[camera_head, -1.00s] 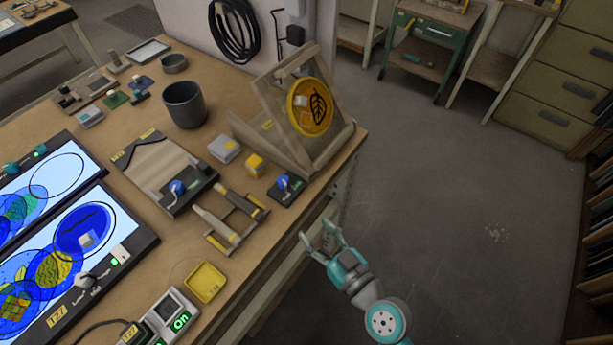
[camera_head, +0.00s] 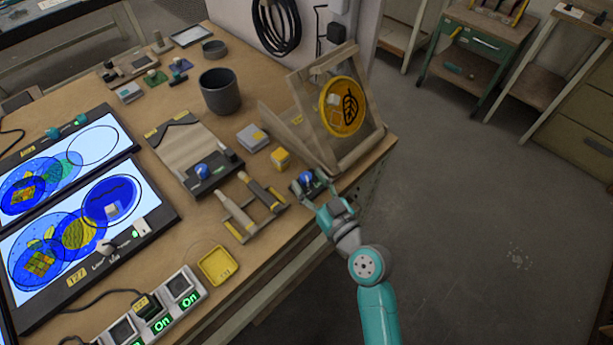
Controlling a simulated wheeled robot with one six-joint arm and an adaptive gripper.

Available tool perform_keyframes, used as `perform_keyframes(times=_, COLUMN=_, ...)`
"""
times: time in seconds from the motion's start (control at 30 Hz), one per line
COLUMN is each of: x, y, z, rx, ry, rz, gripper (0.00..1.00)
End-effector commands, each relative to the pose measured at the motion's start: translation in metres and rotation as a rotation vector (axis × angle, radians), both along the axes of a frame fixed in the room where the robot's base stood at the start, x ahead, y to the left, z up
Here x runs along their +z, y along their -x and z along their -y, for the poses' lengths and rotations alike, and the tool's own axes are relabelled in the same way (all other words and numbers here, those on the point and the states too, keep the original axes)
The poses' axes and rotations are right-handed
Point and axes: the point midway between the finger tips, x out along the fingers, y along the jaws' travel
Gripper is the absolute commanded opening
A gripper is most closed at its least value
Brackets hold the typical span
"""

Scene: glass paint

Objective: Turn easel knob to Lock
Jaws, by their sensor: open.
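A wooden easel (camera_head: 306,128) stands at the table's right corner and holds a round yellow disc with a black leaf (camera_head: 344,107). A blue knob (camera_head: 306,179) on a small dark base sits in front of the easel's foot. My gripper (camera_head: 314,189) is open at this knob, reaching in from the lower right. Its fingers cover part of the dark base. I cannot tell whether they touch the knob, and no lock marking is readable.
A second blue knob (camera_head: 201,171) sits on a clamp board (camera_head: 178,150) to the left. A yellow block (camera_head: 281,158), a grey block (camera_head: 252,137) and wooden-handled tools (camera_head: 236,213) lie close by. A dark cup (camera_head: 220,91) stands behind. Floor is clear at right.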

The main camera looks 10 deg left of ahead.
Motion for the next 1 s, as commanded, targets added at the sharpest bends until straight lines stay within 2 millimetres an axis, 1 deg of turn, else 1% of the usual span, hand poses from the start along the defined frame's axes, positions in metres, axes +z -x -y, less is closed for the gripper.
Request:
perform_keyframes(times=0.1, x=0.0, y=-0.009, z=-0.008, rx=0.001, ry=-0.001, rz=0.001, gripper=0.55)
perform_keyframes(times=0.2, x=0.0, y=-0.013, z=-0.011, rx=0.0, ry=0.0, rz=0.0, gripper=0.55)
perform_keyframes(times=0.5, x=0.0, y=-0.015, z=-0.012, rx=0.0, ry=0.0, rz=0.0, gripper=0.55)
perform_keyframes(times=0.53, x=0.0, y=-0.015, z=-0.012, rx=0.0, ry=0.0, rz=0.0, gripper=0.53)
perform_keyframes(times=0.73, x=0.0, y=-0.015, z=-0.012, rx=0.0, ry=0.0, rz=0.0, gripper=0.03)
perform_keyframes(times=0.77, x=0.0, y=-0.015, z=-0.012, rx=0.0, ry=0.0, rz=0.0, gripper=0.0)
perform_keyframes(times=1.0, x=0.0, y=-0.015, z=-0.011, rx=0.007, ry=-0.001, rz=-0.001, gripper=0.0)
